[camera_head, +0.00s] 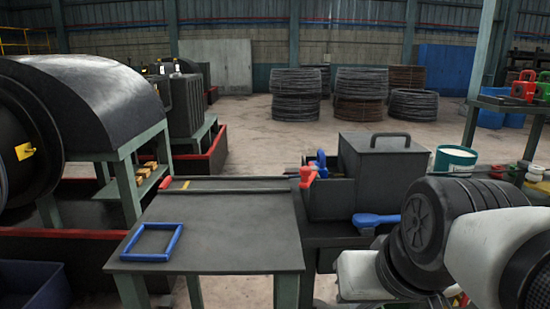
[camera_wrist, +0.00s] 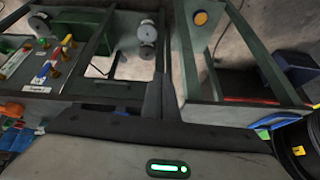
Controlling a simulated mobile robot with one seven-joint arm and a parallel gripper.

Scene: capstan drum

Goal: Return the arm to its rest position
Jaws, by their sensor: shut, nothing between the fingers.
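My arm fills the lower right of the head view, with dark round joints and white links. It is bent beside the right end of the work table (camera_head: 230,225). My gripper's fingers do not show clearly in the head view. In the wrist view my gripper (camera_wrist: 160,88) points away from the camera, with its two dark fingers together and nothing between them. Beyond the fingers are green-grey frames and bare floor, seen at a tilt.
A blue square frame (camera_head: 152,242) lies on the work table. A dark lidded box (camera_head: 383,165) and a blue-handled tool (camera_head: 376,219) are near my arm. A black drum (camera_head: 25,150) stands at the left. Wire coils (camera_head: 297,95) stand behind. Floor is clear in the middle.

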